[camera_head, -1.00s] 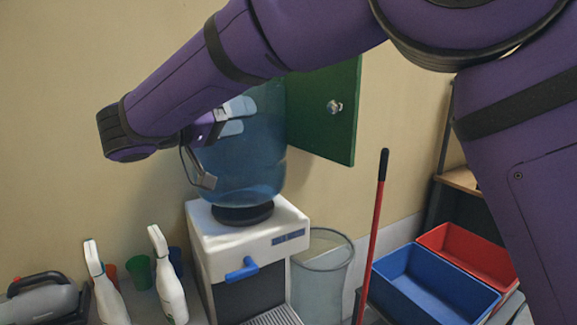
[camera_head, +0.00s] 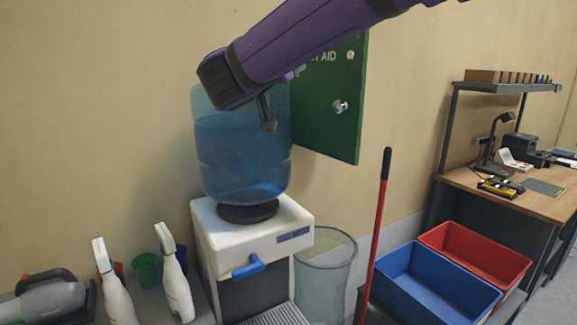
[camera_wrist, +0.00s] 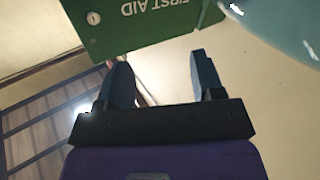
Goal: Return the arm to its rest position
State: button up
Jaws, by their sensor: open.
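My purple arm reaches across the top of the head view, in front of the wall and the water cooler bottle. My gripper shows in the wrist view (camera_wrist: 162,78), its two dark fingers spread apart with nothing between them. In the head view the gripper is mostly hidden behind my forearm. A green first aid cabinet (camera_head: 325,115) is on the wall, and it also shows in the wrist view (camera_wrist: 140,30), beyond the fingertips. The blue water bottle (camera_head: 240,160) stands upright on the white cooler (camera_head: 225,235), close to my wrist.
Two white spray bottles (camera_head: 113,290) stand at the lower left near a green cup (camera_head: 146,268). A wire bin (camera_head: 325,270), a red pole (camera_head: 376,230), a blue crate (camera_head: 425,285) and a red crate (camera_head: 475,250) are right of the cooler. A wooden desk (camera_head: 535,200) is at the far right.

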jog(key=s+d+r+n+y, duration=0.2)
jog(key=d+n+y, duration=0.1)
jog(key=d+y, duration=0.25)
jog(key=s+d+r+n+y, duration=0.1)
jog(key=s+d+n+y, duration=0.15)
jog(key=d+y, duration=0.3)
jog(key=s+d+f+m+g+h, duration=0.1)
jog(key=s+d+f+g, duration=0.5)
jog(key=s+d+f, duration=0.4)
jog(key=s+d+f+m+g+h, duration=0.1)
jog(key=s+d+f+g, duration=0.5)
jog(key=s, duration=1.1)
jog(key=d+f+m, duration=0.1)
jog(key=d+f, duration=0.3)
jog(key=f, duration=0.1)
jog(key=shift+s+d+h, duration=0.15)
jog(key=shift+d+h, duration=0.15)
jog(key=shift+h, duration=0.1)
jog(key=shift+c, duration=0.2)
